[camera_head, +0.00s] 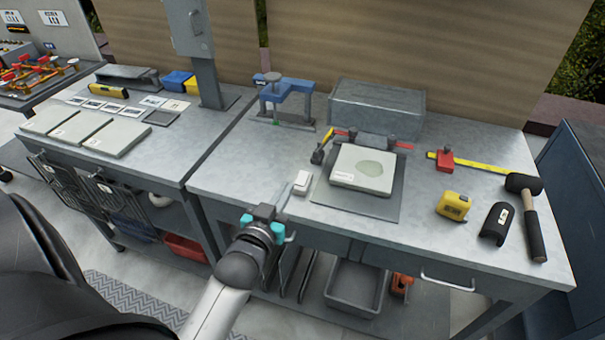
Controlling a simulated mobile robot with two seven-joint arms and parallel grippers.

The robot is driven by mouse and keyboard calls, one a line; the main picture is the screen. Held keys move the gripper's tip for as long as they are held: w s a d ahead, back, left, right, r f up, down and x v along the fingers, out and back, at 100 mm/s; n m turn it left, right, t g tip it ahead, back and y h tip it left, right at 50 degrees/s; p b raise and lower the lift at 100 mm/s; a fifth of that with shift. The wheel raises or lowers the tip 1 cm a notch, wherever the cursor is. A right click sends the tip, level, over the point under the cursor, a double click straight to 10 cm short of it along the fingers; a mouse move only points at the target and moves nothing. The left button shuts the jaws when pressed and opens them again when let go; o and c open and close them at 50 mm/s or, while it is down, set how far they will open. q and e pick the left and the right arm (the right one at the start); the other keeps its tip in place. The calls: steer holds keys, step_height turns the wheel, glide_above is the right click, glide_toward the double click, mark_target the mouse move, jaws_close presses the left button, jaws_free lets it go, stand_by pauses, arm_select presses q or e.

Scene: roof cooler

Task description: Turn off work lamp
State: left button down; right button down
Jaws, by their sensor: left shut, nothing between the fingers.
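I cannot make out a clear work lamp. A small white block (302,182), which may be a switch, sits on the grey workbench (235,170) left of a pale square slab (362,168). My left gripper (285,196), with teal parts at its base, is shut and empty at the bench's front edge. Its narrow tip points up toward the white block and shows just left of and below it. I cannot tell whether they touch. My right gripper is out of view.
A yellow tape measure (453,206), a black-headed mallet (530,215) and a dark curved piece (497,224) lie at right. A blue clamp stand (287,95) and a grey metal box (377,108) stand behind. The bench between stand and front edge is mostly clear.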

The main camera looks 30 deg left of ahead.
arm_select(q)
steer(key=b, duration=0.2)
glide_above(301, 183)
steer(key=s, duration=0.1)
steer(key=shift+d+f, duration=0.1)
steer(key=shift+f, duration=0.5)
steer(key=shift+w+f+b, duration=0.2)
steer(key=shift+w+f, duration=0.05)
steer(key=shift+f, duration=0.35)
steer(key=shift+w+f+b, duration=0.15)
steer(key=shift+w+f, duration=0.05)
steer(key=shift+f, duration=0.35)
steer(key=shift+w+f+b, duration=0.1)
steer(key=shift+f+b, duration=0.2)
steer(key=shift+f, duration=0.6)
